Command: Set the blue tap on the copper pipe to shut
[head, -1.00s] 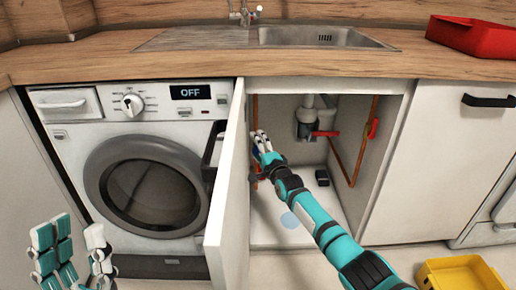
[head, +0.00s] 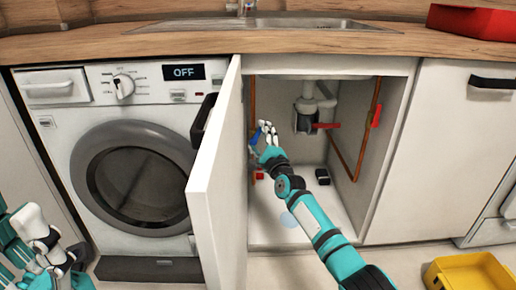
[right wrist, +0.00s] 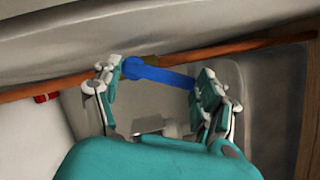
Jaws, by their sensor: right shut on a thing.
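The blue tap (head: 256,134) sits on the copper pipe (head: 253,98) that runs up the left inner side of the open cupboard under the sink. My right gripper (head: 267,128) is at the tap, inside the cupboard. In the right wrist view, the blue lever (right wrist: 165,75) lies between the fingers of my right gripper (right wrist: 160,88), which is shut on it. There the lever slants across the line of the copper pipe (right wrist: 245,50), not along it. My left gripper (head: 28,238) is open and empty at the lower left, partly cut off.
A red tap (head: 260,175) is low on the left. Another red handle (head: 326,125) is near the white drain (head: 306,112). The open door (head: 216,180) stands left of my right arm. A yellow crate (head: 470,275) is on the floor.

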